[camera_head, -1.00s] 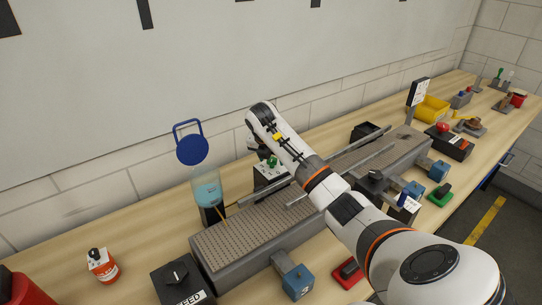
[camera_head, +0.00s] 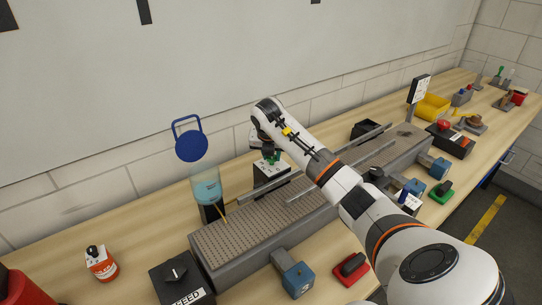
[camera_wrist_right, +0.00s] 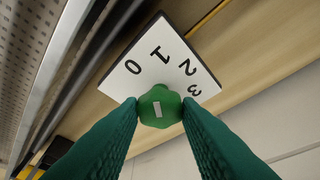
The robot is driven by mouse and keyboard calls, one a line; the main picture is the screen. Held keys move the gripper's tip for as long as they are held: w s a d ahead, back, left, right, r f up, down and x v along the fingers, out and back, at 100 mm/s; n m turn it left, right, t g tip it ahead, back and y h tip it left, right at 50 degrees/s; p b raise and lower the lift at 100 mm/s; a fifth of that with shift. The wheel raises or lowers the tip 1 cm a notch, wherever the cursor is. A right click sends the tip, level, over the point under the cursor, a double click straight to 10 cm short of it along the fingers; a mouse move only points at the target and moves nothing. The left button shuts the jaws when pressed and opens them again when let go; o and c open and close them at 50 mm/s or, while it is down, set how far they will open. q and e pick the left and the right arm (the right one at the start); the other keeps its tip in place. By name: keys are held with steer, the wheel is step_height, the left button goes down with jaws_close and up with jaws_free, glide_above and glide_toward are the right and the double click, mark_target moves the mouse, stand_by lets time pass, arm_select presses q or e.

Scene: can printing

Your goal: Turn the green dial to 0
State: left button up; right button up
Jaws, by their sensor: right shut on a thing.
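The mark's line runs roughly towards the 1, but which end is the pointer is hard to tell. My right gripper (camera_wrist_right: 160,112) has its green fingers shut on the dial from both sides. In the head view my right gripper (camera_head: 271,157) is at the dial's dark box (camera_head: 264,180) behind the conveyor, and the arm partly hides it. My left gripper is not in view.
The perforated conveyor (camera_head: 235,240) with metal rails lies in front of the dial box. A black FEED box (camera_head: 180,280), a blue block (camera_head: 297,280) and a red switch (camera_head: 350,268) are along the front.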

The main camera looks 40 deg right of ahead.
steer(key=n+b, duration=0.1)
steer(key=n+t+b, duration=0.1)
steer(key=n, duration=0.1)
steer(key=shift+s+d+f+y, duration=0.1)
steer(key=shift+d+y, duration=0.1)
steer(key=shift+y, duration=0.2)
steer(key=shift+d+n+t+y+b, duration=0.1)
steer(key=shift+n+t+y+b, duration=0.45)
steer(key=shift+n, duration=1.35)
steer(key=shift+g, duration=0.25)
steer(key=o, duration=1)
steer(key=shift+c, duration=0.2)
steer(key=shift+s+r+b, duration=0.1)
steer(key=shift+r+b, duration=0.15)
steer(key=shift+b, duration=0.05)
